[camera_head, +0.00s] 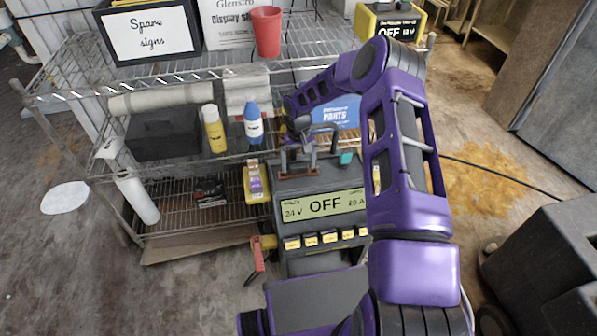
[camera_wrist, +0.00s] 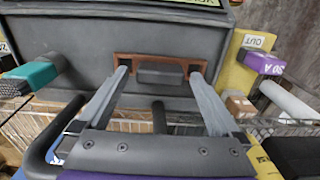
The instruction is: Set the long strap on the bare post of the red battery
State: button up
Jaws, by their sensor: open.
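My gripper (camera_wrist: 159,73) is open, its two grey fingers spread at either end of a copper-brown piece (camera_wrist: 150,57) on the dark charger-like unit (camera_wrist: 70,40). The piece spans a small grey block (camera_wrist: 160,77); I cannot tell whether it is the long strap. In the head view my gripper (camera_head: 298,163) is above the back of the same unit (camera_head: 285,225), behind its display, which reads OFF. Contact between fingers and piece is unclear. No red battery or bare post can be clearly made out.
A yellow holder (camera_head: 257,186) with a purple block stands left of the unit, a teal-ended handle (camera_head: 346,157) at its right. A red-handled item (camera_head: 257,260) hangs at its front left. The wire rack (camera_head: 180,200) behind holds a yellow bottle (camera_head: 213,130) and blue bottle (camera_head: 254,124).

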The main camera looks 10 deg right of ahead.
aim_at(298, 165)
jog(key=shift+f, duration=0.8)
jog(key=c, duration=1.4)
notch_tip(298, 165, up, 10)
jog(key=shift+r+p, duration=0.1)
jog(key=shift+p, duration=0.45)
jog(key=shift+r+p, duration=1.05)
jog(key=shift+r, duration=0.9)
